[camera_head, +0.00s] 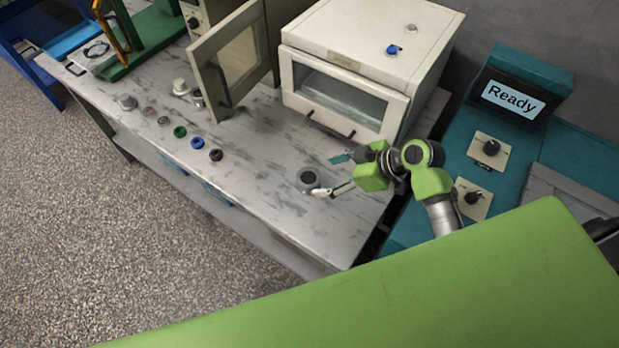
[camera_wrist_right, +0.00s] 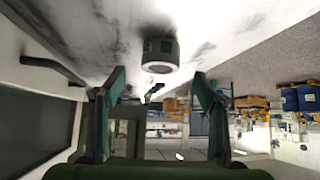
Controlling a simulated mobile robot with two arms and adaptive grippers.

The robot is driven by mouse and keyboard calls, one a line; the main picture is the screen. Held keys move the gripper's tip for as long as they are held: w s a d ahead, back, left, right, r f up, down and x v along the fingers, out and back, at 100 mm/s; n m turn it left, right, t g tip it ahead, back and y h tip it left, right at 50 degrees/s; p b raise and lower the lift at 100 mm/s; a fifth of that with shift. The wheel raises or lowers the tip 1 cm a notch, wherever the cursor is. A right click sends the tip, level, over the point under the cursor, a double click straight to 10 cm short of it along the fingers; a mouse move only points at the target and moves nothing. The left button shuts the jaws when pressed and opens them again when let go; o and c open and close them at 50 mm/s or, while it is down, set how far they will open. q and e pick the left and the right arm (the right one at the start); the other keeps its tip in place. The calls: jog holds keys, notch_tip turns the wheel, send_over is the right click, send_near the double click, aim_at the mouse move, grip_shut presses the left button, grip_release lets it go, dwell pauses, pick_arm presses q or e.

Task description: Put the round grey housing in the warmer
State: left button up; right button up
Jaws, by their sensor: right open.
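A round grey housing (camera_head: 308,178) with a dark centre sits on the marbled worktop, near the front of the closed white oven-like box. It also shows in the right wrist view (camera_wrist_right: 160,54), ahead of the fingers. My right gripper (camera_head: 329,175) is open and empty, low over the worktop just right of the housing. Its spread fingers (camera_wrist_right: 159,77) point toward the housing, which shows beyond their tips. The closed box (camera_head: 345,92) has a glass front and a dark handle. An appliance with an open door (camera_head: 228,62) stands left of it. Which one is the warmer I cannot tell. My left gripper is not in view.
Several small round parts, including a black one (camera_head: 216,155), a blue one (camera_head: 197,143) and a green one (camera_head: 180,132), lie on the left of the worktop (camera_head: 262,160). A teal console with a "Ready" screen (camera_head: 514,96) and knobs stands at right.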

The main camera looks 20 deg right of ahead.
aim_at(313, 179)
jog(key=shift+x, duration=1.1)
jog(key=shift+w+f, duration=0.15)
jog(key=shift+w, duration=0.05)
jog(key=shift+a+f+p, duration=0.15)
jog(key=shift+a+p, duration=0.1)
jog(key=shift+p, duration=0.05)
jog(key=p+x, duration=0.1)
jog(key=x, duration=0.3)
jog(key=shift+a, duration=0.1)
jog(key=shift+w+a+f, duration=0.1)
jog(key=shift+f, duration=0.15)
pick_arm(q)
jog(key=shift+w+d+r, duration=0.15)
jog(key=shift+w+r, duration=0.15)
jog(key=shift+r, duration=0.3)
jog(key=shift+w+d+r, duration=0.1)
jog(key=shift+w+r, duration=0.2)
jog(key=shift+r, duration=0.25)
pick_arm(e)
jog(key=c, duration=1.5)
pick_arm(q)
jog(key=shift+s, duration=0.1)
pick_arm(e)
jog(key=shift+r, duration=0.1)
jog(key=shift+c, duration=0.7)
